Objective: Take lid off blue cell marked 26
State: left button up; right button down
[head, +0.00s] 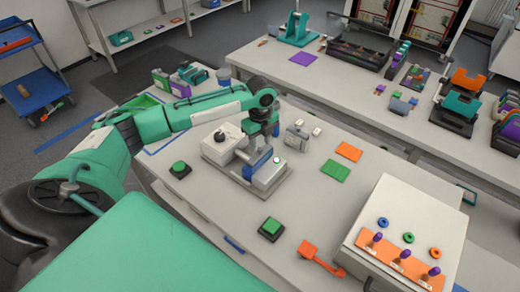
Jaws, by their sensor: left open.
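My left arm comes in from the left, and its dark left gripper (263,127) points down over the grey bench device (268,178). The gripper is open; its fingertips are small and hard to make out against the device. I cannot tell whether the fingers touch anything. My right gripper is not in view.
Green buttons (180,169) and (271,228) flank the device. A green mat (335,171) and an orange mat (349,151) lie to its right. A white box (408,215) with coloured rings and purple-topped pegs stands at front right. A second bench (265,52) is behind.

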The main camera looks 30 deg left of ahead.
aim_at(260, 152)
pick_arm(q)
jog(key=shift+f, duration=1.25)
grip_shut()
jog(key=shift+r, duration=0.15)
